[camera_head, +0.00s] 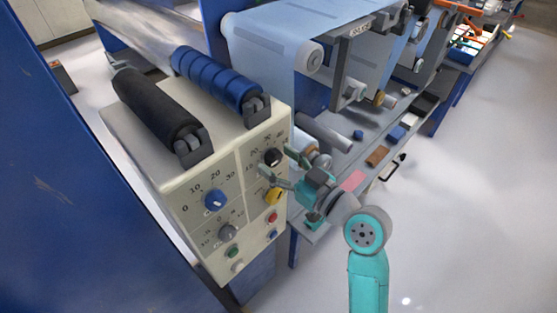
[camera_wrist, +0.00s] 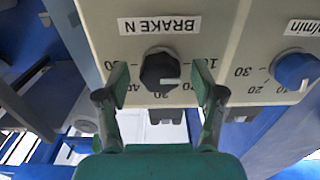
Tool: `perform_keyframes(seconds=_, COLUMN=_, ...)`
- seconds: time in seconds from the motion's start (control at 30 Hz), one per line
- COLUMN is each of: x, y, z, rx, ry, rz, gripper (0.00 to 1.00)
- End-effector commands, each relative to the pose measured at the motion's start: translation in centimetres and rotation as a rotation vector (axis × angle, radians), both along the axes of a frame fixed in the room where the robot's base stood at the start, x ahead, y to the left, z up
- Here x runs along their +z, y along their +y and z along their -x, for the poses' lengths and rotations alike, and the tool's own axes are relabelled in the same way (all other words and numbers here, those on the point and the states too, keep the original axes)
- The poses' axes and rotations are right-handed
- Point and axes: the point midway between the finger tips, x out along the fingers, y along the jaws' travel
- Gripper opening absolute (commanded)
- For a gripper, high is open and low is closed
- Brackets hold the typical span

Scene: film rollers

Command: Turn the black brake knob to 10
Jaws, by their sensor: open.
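The black brake knob (camera_wrist: 159,70) sits on the cream control panel under an upside-down "BRAKE N" label (camera_wrist: 160,25) in the wrist view. A pale mark on its lower right edge points roughly toward the 20–30 part of the scale; the exact reading is unclear. The 10 shows to the right, partly covered by a finger. My gripper (camera_wrist: 161,80) is open, one finger on each side of the knob in the picture, with gaps to it. In the head view my gripper (camera_head: 279,166) is at the panel by the black knob (camera_head: 273,157).
A blue knob (camera_head: 215,200), a grey knob (camera_head: 228,232), a yellow knob (camera_head: 273,196), and red, blue and green buttons share the panel. Black (camera_head: 155,108) and blue (camera_head: 215,82) rollers lie on top. A workbench (camera_head: 330,205) stands behind my arm; floor to the right is clear.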

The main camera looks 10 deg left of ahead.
Motion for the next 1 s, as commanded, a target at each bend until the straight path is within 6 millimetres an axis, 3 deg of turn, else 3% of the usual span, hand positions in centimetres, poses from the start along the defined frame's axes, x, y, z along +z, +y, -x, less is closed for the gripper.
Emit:
perform_keyframes(seconds=0.6, x=0.0, y=-8.1, z=6.2, rx=-0.003, ry=0.001, rz=0.001, gripper=0.68)
perform_keyframes(seconds=1.0, x=0.0, y=-9.3, z=7.3, rx=0.000, ry=0.000, rz=0.000, gripper=0.68)
